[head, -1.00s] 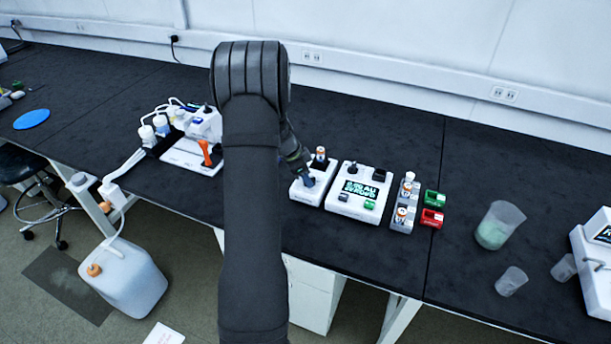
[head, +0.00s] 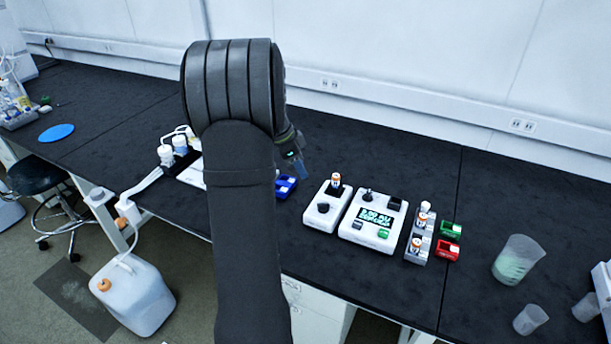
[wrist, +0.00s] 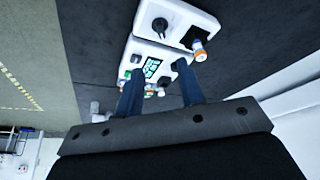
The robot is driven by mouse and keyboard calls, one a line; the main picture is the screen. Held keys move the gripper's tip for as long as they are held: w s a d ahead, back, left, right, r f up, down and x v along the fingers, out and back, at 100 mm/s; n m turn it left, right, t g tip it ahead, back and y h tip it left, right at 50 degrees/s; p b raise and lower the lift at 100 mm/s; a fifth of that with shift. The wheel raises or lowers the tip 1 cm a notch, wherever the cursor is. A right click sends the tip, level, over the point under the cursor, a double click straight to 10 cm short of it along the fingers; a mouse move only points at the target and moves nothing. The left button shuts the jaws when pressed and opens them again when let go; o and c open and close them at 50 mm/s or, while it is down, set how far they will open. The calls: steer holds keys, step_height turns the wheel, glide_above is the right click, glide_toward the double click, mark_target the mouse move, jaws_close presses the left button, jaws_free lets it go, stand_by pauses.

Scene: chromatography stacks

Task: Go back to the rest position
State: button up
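My gripper (head: 302,168) is up and to the left of the small white unit, clear of it in the head view. In the wrist view my gripper (wrist: 158,84) shows two blue fingers set apart with nothing held between them. The small white unit (head: 318,222) bears a dark knob and an orange-capped vial (head: 336,180). It also shows in the wrist view (wrist: 183,14). My arm covers part of the bench in the head view.
Right of the unit stands a white display box (head: 357,240), then a grey vial rack (head: 418,258) and green (head: 450,230) and red (head: 447,250) blocks. Beakers (head: 515,260) stand farther right. A blue block (head: 285,186) lies beside my arm. The bench behind the units is clear.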

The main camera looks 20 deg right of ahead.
mark_target(322, 204)
steer(key=shift+a+r, duration=0.15)
steer(key=shift+r, duration=0.15)
steer(key=x, duration=1.7)
steer(key=shift+d+f, duration=0.2)
